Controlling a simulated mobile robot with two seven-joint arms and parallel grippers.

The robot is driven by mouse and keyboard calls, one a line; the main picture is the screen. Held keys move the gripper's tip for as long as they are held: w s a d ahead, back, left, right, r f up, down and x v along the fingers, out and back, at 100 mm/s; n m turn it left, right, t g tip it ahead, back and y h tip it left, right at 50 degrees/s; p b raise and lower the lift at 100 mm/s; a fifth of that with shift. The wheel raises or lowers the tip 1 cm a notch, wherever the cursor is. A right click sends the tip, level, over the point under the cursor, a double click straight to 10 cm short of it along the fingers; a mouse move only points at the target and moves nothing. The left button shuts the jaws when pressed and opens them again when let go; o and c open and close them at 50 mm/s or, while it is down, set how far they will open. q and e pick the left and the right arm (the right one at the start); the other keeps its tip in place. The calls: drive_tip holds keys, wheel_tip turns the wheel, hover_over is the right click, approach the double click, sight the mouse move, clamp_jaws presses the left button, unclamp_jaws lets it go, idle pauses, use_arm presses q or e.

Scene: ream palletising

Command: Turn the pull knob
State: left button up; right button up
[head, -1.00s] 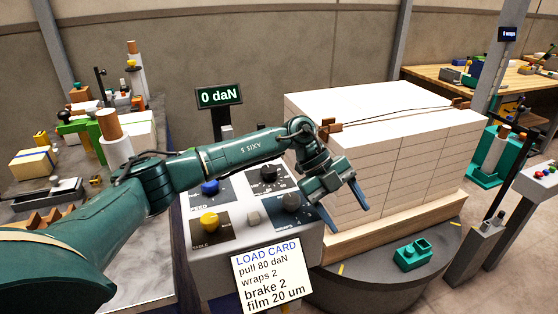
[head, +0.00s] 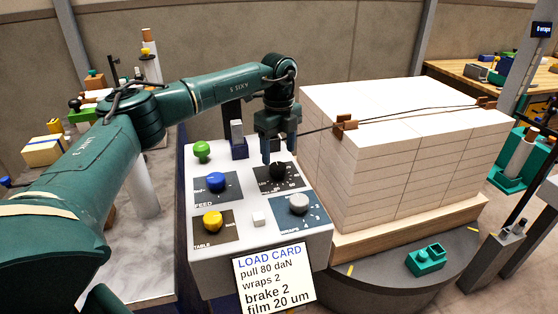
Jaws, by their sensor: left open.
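The control panel (head: 258,228) carries a black knob (head: 278,172) on a dark dial plate at its upper right. I take this for the pull knob, but its label is not readable. My left gripper (head: 279,150) points down right above the black knob, with its two fingers apart and nothing between them. Whether the fingertips reach around the knob or stay just behind it, I cannot tell. The load card (head: 272,278) on the panel's front reads pull 80 daN, wraps 2, brake 2, film 20 um. My right gripper is not in view.
The strapped ream stack (head: 400,160) stands right of the gripper.

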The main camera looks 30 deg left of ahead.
sight(279, 166)
use_arm(q)
drive_tip(key=shift+f, duration=2.25)
drive_tip(key=shift+c, duration=0.2)
drive_tip(key=c, duration=1)
drive_tip(key=shift+o, duration=0.2)
